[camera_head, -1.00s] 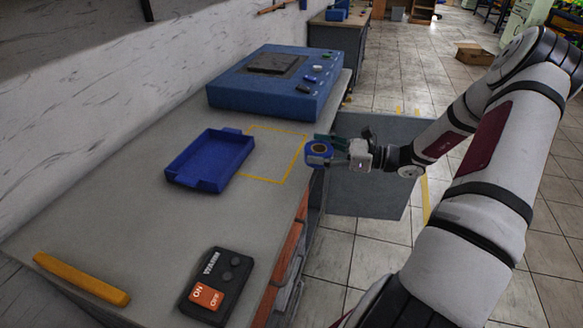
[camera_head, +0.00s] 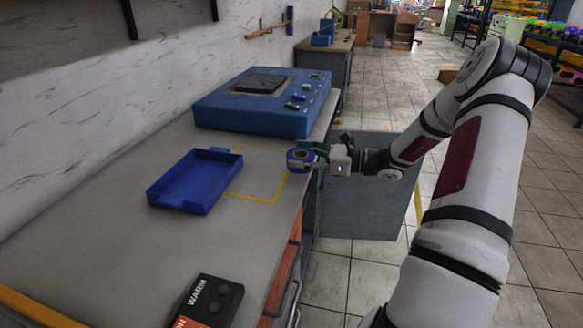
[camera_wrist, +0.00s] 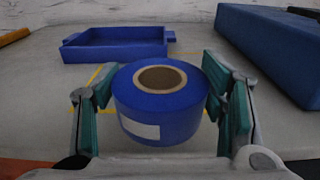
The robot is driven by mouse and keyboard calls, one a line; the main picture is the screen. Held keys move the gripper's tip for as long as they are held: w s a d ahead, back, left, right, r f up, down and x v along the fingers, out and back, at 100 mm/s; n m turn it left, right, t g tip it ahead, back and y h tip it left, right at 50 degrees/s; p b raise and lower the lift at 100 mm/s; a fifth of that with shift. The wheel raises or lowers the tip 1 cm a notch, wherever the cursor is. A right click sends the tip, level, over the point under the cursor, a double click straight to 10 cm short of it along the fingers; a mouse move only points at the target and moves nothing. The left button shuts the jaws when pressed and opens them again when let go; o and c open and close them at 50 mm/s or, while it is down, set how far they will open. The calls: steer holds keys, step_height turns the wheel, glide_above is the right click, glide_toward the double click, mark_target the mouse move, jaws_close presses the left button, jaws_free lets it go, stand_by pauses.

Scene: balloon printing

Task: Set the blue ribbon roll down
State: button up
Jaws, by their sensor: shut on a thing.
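The blue ribbon roll (camera_head: 301,160) has a brown cardboard core and sits upright between the fingers of my gripper (camera_head: 318,156). In the wrist view the roll (camera_wrist: 158,112) shows a white label on its near side, with the green-padded fingers of my gripper (camera_wrist: 162,110) on both sides of it. The roll is at the front edge of the grey table (camera_head: 130,235), by the right side of the yellow outlined square (camera_head: 262,200). I cannot tell whether its underside touches the table.
An empty blue tray (camera_head: 178,203) lies left of the yellow square. A large blue machine (camera_head: 255,122) stands behind it. The table inside the square looks clear.

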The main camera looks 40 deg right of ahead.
steer(key=shift+x, duration=1)
steer(key=f, duration=0.1)
steer(key=f+b, duration=0.1)
steer(key=f, duration=0.1)
steer(key=shift+w+a, duration=0.1)
steer(key=shift+w, duration=0.3)
steer(key=shift+f, duration=0.3)
steer(key=shift+f, duration=0.15)
steer(key=o, duration=1.2)
